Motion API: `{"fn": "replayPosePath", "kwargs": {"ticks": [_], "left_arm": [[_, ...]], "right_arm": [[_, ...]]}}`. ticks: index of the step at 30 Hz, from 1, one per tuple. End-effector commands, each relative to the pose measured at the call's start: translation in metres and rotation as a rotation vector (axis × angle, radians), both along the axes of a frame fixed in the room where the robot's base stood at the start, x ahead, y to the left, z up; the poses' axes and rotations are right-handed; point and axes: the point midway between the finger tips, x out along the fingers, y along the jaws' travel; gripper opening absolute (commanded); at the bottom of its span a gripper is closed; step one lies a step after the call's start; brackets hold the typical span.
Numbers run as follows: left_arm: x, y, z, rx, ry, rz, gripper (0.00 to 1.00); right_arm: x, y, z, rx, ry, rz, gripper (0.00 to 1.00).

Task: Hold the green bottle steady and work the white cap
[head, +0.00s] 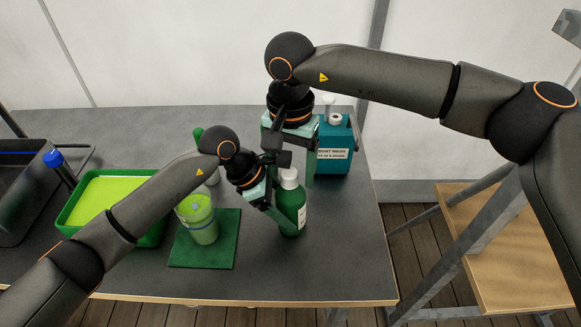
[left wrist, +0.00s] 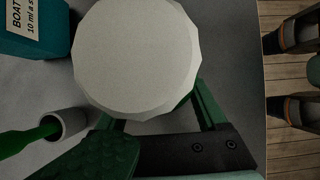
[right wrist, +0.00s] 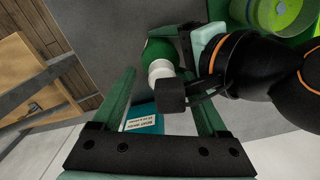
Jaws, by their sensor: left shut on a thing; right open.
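The green bottle (head: 291,205) stands upright near the right end of the grey table, with its white cap (head: 289,178) on top. My left gripper (head: 281,214) is shut on the bottle's body from the left. In the left wrist view the cap (left wrist: 137,58) fills the top middle and hides most of the bottle. My right gripper (head: 289,160) is open above and behind the bottle, pointing down. In the right wrist view the cap (right wrist: 160,70) and bottle (right wrist: 158,51) appear between its spread fingers. A dark part of my left wrist partly covers the cap there.
A teal boat wash container (head: 336,156) stands close behind the bottle. To the left are a light green cup (head: 199,222) on a green mat (head: 193,256), a green tray (head: 66,213) and a dark bin (head: 12,200). The table's front right corner is clear.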

Motion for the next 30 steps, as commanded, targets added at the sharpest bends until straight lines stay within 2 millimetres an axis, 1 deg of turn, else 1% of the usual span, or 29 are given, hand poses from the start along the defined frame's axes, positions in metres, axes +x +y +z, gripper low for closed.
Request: {"fn": "replayPosePath", "kwargs": {"ticks": [1,5,8,15,18,21,25,26,30], "left_arm": [[-0.003,0.001,-0.006,0.009,0.009,-0.003,0.00],[-0.003,0.001,-0.006,0.009,0.008,-0.004,0.00],[-0.003,0.000,-0.006,0.009,0.008,-0.004,0.00],[-0.003,0.000,-0.006,0.009,0.008,-0.004,0.00],[-0.003,0.000,-0.006,0.009,0.008,-0.004,0.00],[-0.003,0.000,-0.006,0.008,0.008,-0.004,0.00],[-0.003,0.001,-0.005,0.008,0.007,-0.003,0.00],[-0.003,0.000,-0.005,0.008,0.007,-0.003,0.00],[-0.003,0.000,-0.005,0.008,0.007,-0.003,0.00]], "right_arm": [[0.000,0.001,0.000,0.004,-0.002,0.001,0.81],[0.000,0.002,0.010,0.004,-0.004,0.001,0.81],[0.000,0.002,0.027,0.006,-0.004,0.001,0.81],[-0.001,0.001,0.080,0.003,-0.006,-0.001,0.81],[-0.001,0.001,0.097,0.002,-0.004,0.000,0.81],[-0.001,0.001,0.110,0.001,-0.004,0.000,0.81],[-0.002,0.000,0.119,0.001,-0.001,-0.001,0.81],[-0.002,0.000,0.120,0.001,-0.001,0.000,0.80],[-0.002,0.000,0.119,-0.001,-0.001,-0.028,0.64]]}}
